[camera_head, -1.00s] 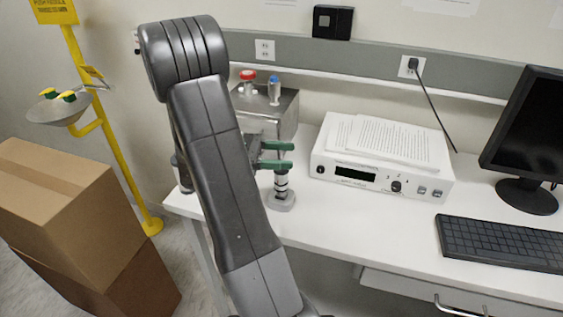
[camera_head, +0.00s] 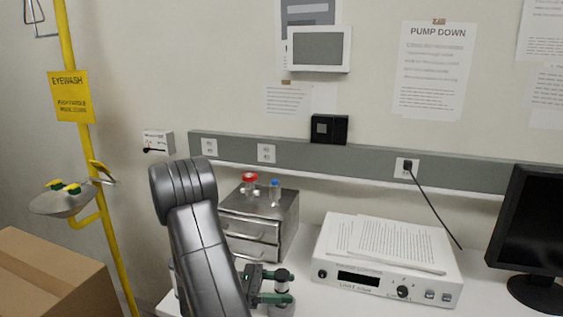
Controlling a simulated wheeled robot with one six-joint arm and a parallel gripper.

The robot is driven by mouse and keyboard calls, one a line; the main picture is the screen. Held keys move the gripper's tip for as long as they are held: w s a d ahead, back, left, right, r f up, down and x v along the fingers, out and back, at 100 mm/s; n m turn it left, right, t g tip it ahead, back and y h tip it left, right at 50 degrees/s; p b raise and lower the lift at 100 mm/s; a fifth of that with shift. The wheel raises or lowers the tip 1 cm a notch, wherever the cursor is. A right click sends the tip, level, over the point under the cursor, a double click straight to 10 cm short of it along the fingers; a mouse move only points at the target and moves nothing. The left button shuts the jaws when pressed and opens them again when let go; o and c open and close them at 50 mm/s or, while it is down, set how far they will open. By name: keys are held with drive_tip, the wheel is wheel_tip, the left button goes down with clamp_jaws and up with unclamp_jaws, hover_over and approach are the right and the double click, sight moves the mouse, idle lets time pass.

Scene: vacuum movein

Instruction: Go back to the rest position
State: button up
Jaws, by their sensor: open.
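My gripper (camera_head: 275,286) is low on the bench side, beside my dark arm, with green fingers set apart. A small upright cylindrical fitting with a dark top (camera_head: 284,277) stands right at the fingers. They overlap it in the picture, and I cannot tell if they touch it. The fitting's base is partly hidden by the gripper and the frame edge. My arm bends up from the bottom of the frame and hides part of the bench.
A metal drawer box (camera_head: 255,228) with small red-topped and blue-topped items stands behind the gripper. A white instrument (camera_head: 388,279) with papers on it is to the right, then a monitor (camera_head: 530,235). A yellow eyewash post (camera_head: 90,170) and a cardboard box (camera_head: 50,285) are left.

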drive_tip(key=shift+f, duration=0.8)
drive_tip(key=shift+r, duration=0.1)
